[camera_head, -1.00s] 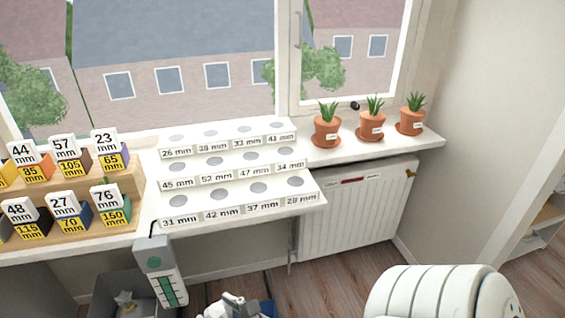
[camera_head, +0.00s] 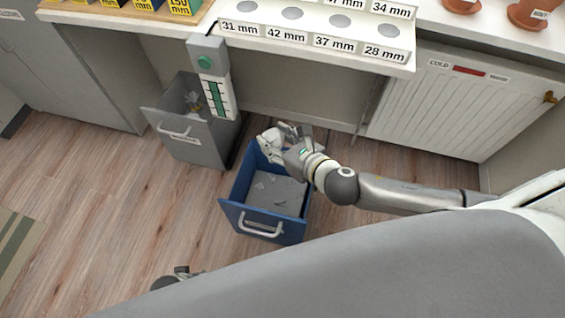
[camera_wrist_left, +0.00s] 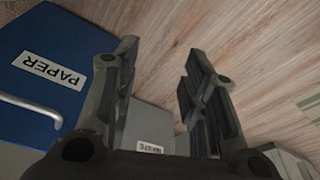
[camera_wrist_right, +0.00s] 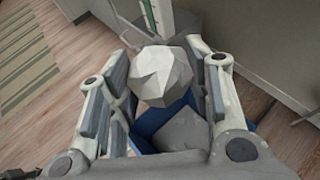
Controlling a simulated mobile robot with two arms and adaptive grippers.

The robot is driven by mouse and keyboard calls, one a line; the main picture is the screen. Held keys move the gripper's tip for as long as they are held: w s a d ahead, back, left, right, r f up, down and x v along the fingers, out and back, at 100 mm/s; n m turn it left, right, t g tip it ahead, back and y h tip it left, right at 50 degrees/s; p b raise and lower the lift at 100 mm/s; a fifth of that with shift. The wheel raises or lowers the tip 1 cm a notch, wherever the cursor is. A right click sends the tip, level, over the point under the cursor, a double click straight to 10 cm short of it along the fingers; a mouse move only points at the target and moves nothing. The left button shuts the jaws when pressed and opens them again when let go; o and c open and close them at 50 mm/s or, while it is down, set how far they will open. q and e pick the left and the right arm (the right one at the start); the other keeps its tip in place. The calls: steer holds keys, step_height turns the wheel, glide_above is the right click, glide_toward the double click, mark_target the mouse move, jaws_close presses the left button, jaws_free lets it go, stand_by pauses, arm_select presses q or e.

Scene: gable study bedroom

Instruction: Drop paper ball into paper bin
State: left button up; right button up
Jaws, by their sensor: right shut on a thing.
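The paper ball (camera_wrist_right: 160,76) is a white, faceted crumple between the fingers of my right gripper (camera_wrist_right: 163,84). In the head view my right gripper (camera_head: 283,138) holds the ball (camera_head: 268,146) above the back edge of the blue paper bin (camera_head: 262,224). The bin is open-topped, with a front handle and some grey scraps inside. Its PAPER label shows on the blue front in the left wrist view (camera_wrist_left: 35,55). My left gripper (camera_wrist_left: 155,75) is open and empty; in the head view only its tip (camera_head: 178,277) shows, low near the bin's front left.
A grey bin (camera_head: 188,150) with crumpled contents stands left of the blue one under the desk. A white and green gauge (camera_head: 212,80) hangs from the desk edge. A radiator (camera_head: 465,100) stands at right. Wooden floor (camera_head: 110,210) is clear at left.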

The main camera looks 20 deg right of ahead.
arm_select(q)
step_height(320, 180, up, 11)
steer(key=w+b, duration=0.2)
steer(key=b, duration=0.4)
step_height(320, 180, down, 20)
steer(key=s, duration=0.3)
step_height(320, 180, up, 19)
steer(key=w+t+b, duration=0.1)
steer(key=w+b, duration=0.1)
steer(key=b, duration=0.4)
steer(key=shift+w, duration=0.25)
arm_select(e)
steer(key=w+d+f+n+g+y, duration=0.1)
steer(key=w+f+n+y, duration=0.1)
steer(key=f, duration=1)
steer(key=w+d+f+n+g+y, duration=0.1)
steer(key=w+d+f, duration=0.1)
steer(key=f, duration=1.1)
steer(key=shift+w+f+n+y, duration=0.15)
steer(key=shift+w+n+y, duration=0.15)
steer(key=shift+n+y, duration=0.1)
arm_select(q)
steer(key=shift+f, duration=0.1)
